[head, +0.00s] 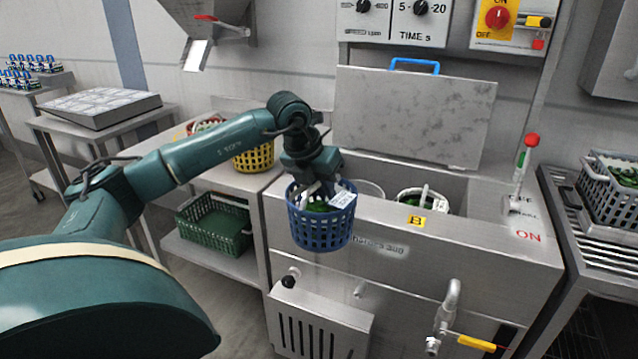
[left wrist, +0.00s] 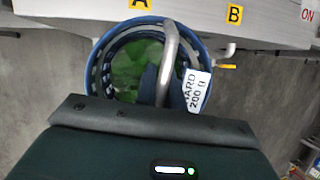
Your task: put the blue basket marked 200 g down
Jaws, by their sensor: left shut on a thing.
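The blue basket (head: 320,228) with green leaves in it hangs from my left gripper (head: 318,188) in the head view, in front of the steel washer's front edge. It looks roughly upright. My left gripper is shut on its handle. In the left wrist view the blue basket (left wrist: 101,75) shows from above, with the grey handle bar (left wrist: 168,60) across it and a white tag reading "CHARD 200 g" (left wrist: 196,90), its first letters partly cut off. The fingertips are partly hidden by the gripper body. My right gripper is not in view.
The washer (head: 480,243) has an opening with a white basket (head: 411,194) near label B (head: 416,221); its lid (head: 415,115) stands raised. A yellow basket (head: 254,160) stands on the left table. A green crate (head: 213,228) sits on its lower shelf. A grey crate (head: 607,200) is at right.

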